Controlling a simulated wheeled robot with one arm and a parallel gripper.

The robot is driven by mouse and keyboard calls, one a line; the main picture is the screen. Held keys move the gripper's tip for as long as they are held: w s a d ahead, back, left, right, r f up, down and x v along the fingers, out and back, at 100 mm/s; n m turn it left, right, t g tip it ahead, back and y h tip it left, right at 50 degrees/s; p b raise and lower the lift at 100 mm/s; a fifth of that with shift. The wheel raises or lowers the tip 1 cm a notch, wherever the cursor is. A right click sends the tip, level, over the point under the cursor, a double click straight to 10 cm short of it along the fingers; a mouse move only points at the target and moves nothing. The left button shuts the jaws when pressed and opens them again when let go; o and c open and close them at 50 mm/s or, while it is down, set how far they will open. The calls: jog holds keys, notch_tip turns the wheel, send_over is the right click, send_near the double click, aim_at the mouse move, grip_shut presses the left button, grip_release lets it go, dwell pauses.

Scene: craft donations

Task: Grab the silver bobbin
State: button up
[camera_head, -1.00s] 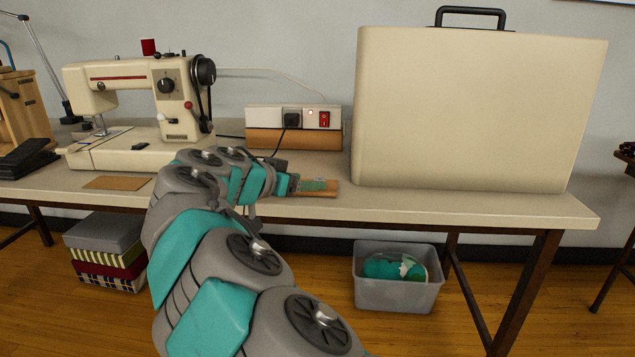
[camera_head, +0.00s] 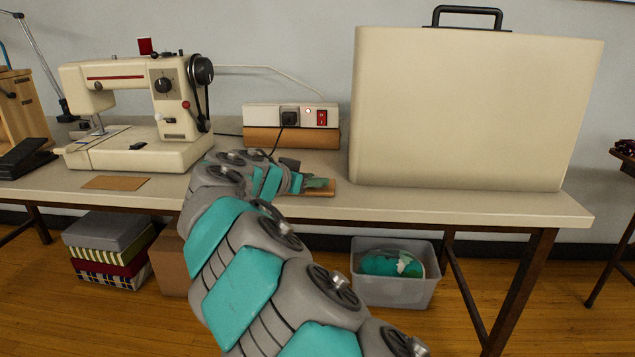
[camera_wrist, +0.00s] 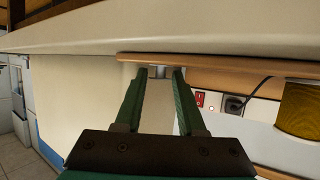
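My gripper (camera_head: 318,184) is low over the table's front part, in front of the power strip, its green fingers partly hidden by my arm in the head view. In the wrist view my gripper (camera_wrist: 159,72) has its two green fingers apart. A small silver piece, seemingly the silver bobbin (camera_wrist: 157,71), shows between the fingertips, close to a wooden board (camera_wrist: 230,72). Narrow gaps seem to remain on both sides of it. I cannot tell its full shape. The bobbin cannot be made out in the head view, where the board (camera_head: 326,190) shows beside my gripper.
A large beige case (camera_head: 470,110) stands close on the right. The power strip (camera_head: 265,117) rests on a brown block behind. A sewing machine (camera_head: 130,110) and a flat brown piece (camera_head: 115,183) are left. A grey bin (camera_head: 395,290) sits under the table (camera_head: 450,205).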

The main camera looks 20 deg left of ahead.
grip_shut()
jog(key=shift+r, duration=0.1)
